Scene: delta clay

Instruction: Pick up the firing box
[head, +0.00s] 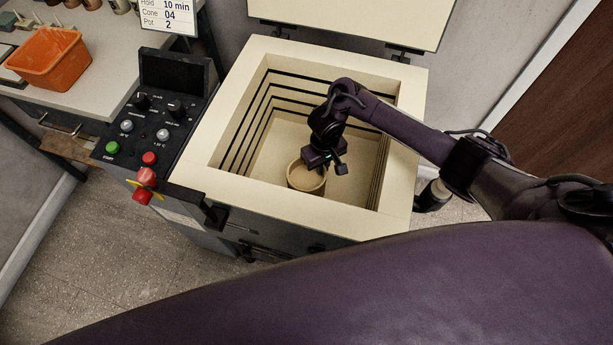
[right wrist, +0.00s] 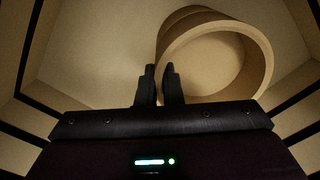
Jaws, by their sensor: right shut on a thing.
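The firing box (head: 302,181) is a round, tan, open-topped tub inside the kiln (head: 238,190), low in its chamber. My right gripper (head: 324,168) reaches down into the chamber and is shut on the box's rim at its far right side in the head view. In the right wrist view, the two dark fingers (right wrist: 161,88) are close together at the left edge of the box (right wrist: 266,62), with its wall between them. I cannot tell whether the box touches the kiln floor. My left gripper is not in view.
The kiln lid (head: 350,18) stands open at the back. Stepped walls enclose the chamber around my arm. A control panel (head: 152,122) with knobs and buttons is at the kiln's left. A bench with an orange bin (head: 50,60) stands further left.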

